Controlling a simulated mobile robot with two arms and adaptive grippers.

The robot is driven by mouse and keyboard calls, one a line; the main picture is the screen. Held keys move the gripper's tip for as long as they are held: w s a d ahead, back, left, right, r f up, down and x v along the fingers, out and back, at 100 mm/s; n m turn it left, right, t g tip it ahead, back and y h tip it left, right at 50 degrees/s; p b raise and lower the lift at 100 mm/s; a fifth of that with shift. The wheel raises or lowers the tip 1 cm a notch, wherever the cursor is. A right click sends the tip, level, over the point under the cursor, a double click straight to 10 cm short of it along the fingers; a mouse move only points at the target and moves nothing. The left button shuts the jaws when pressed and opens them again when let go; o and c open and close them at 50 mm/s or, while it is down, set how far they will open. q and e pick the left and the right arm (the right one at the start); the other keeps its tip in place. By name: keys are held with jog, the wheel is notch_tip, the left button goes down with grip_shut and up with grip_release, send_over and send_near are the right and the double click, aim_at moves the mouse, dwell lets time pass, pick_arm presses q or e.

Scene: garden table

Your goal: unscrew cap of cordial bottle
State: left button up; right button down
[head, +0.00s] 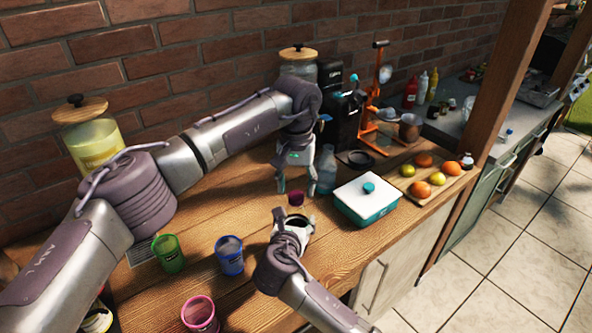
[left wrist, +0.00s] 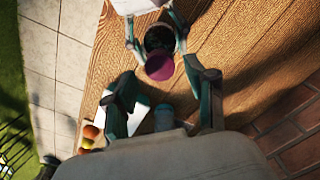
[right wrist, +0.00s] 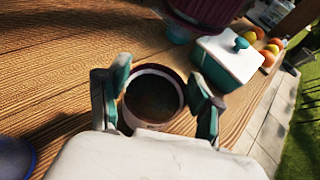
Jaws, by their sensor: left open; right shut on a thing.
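My right gripper (head: 294,226) is shut on the cordial bottle (right wrist: 154,97), its fingers on either side. In the right wrist view I look onto its round, dark, open mouth with a pale rim. A maroon cap (head: 296,198) is above and apart from the mouth, below my left gripper (head: 294,170). It also shows in the left wrist view (left wrist: 159,67) and at the top of the right wrist view (right wrist: 205,10). My left gripper is open, its fingers spread and pointing down. The cap lies just past its fingertips; I cannot tell what supports it.
A white and teal box (head: 368,200) stands right of the grippers, with a bluish bottle (head: 327,168) behind. Green (head: 168,253), blue (head: 230,255) and pink (head: 200,314) cups stand at the left front. A fruit board (head: 440,188) is at the right.

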aim_at(296, 198)
pick_arm(q)
jog(key=shift+f, duration=1.15)
